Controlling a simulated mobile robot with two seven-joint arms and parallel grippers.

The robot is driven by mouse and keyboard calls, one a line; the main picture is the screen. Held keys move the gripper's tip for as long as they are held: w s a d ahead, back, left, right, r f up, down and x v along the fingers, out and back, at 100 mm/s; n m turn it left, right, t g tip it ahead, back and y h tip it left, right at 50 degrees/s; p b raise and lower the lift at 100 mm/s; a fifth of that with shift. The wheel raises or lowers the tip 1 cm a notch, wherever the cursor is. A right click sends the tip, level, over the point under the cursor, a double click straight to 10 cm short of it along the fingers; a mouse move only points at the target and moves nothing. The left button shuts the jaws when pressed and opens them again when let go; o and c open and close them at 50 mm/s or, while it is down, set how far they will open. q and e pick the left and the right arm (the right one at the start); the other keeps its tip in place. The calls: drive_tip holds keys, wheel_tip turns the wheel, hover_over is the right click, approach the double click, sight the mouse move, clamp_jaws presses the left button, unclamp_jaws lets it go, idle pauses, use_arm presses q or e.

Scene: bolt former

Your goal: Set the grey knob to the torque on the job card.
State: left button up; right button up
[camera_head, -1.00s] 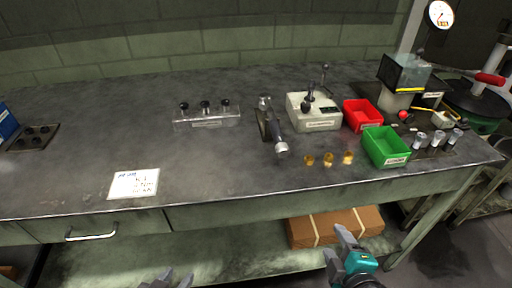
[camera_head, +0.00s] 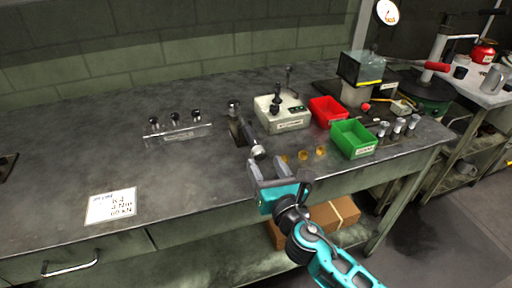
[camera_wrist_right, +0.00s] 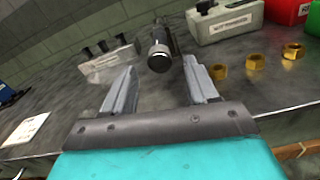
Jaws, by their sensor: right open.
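The grey knob (camera_head: 257,152) is the silver cylinder at the near end of a dark tool lying on the bench. It also shows in the right wrist view (camera_wrist_right: 159,52), straight ahead between the fingers. My right gripper (camera_head: 268,166) is open and empty, its fingertips just short of the knob at the bench's front edge; the fingers also show in the right wrist view (camera_wrist_right: 161,68). The white job card (camera_head: 111,205) lies flat at the front left of the bench. Its handwriting is small; one line seems to read 4 Nm. My left gripper is out of view.
Brass nuts (camera_head: 302,155) stand right of the knob. Behind them are a green bin (camera_head: 353,139), a red bin (camera_head: 328,111) and a pale box with a lever (camera_head: 283,117). The bench between card and tool is clear.

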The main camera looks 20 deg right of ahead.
sight(261, 157)
drive_tip(key=w, duration=0.7)
drive_tip(key=shift+a, duration=0.1)
drive_tip(key=shift+c, duration=0.3)
drive_tip(key=c, duration=1)
